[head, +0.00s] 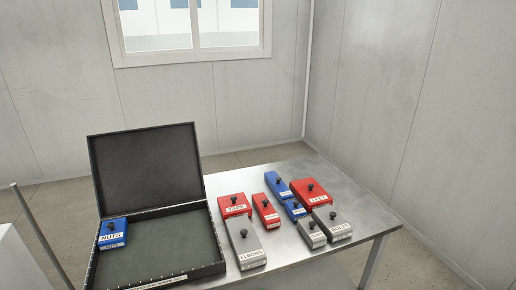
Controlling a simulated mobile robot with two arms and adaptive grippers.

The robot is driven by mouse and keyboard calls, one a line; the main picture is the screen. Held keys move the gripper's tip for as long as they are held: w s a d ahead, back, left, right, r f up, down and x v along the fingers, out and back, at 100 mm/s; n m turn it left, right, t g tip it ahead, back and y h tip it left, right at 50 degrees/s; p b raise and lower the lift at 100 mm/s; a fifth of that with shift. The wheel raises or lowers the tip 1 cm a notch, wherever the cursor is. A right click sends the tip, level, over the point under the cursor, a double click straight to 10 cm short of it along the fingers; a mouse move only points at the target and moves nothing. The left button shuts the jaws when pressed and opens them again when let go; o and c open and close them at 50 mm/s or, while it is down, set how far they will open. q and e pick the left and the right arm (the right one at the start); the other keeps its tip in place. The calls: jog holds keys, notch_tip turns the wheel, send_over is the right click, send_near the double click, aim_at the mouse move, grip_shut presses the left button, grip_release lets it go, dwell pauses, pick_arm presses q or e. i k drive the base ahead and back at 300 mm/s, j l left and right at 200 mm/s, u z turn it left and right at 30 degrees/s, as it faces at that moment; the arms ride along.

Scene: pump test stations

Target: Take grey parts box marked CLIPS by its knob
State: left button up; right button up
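Three grey parts boxes with black knobs stand on the metal table. The long one at the left is marked ELBOWS (241,238). A small grey box (318,239) stands near the front right, with a label too small to read surely. A wider grey box (338,228) stands just right of it, its label also unclear. I cannot tell surely which box is marked CLIPS. The knobs of all three are uncovered. Neither of my grippers is in view.
Red boxes, including TAPE (232,199), and blue boxes (276,187) stand close behind the grey ones. An open black case (215,268) at the left holds a blue NUTS box (112,241). The table's (365,215) right side is bare.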

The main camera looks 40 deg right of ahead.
aim_at(312, 234)
jog(key=z, duration=0.45)
jog(key=l+z, duration=0.1)
jog(key=z, duration=0.75)
jog(key=i+z, duration=0.1)
jog(key=z, duration=0.35)
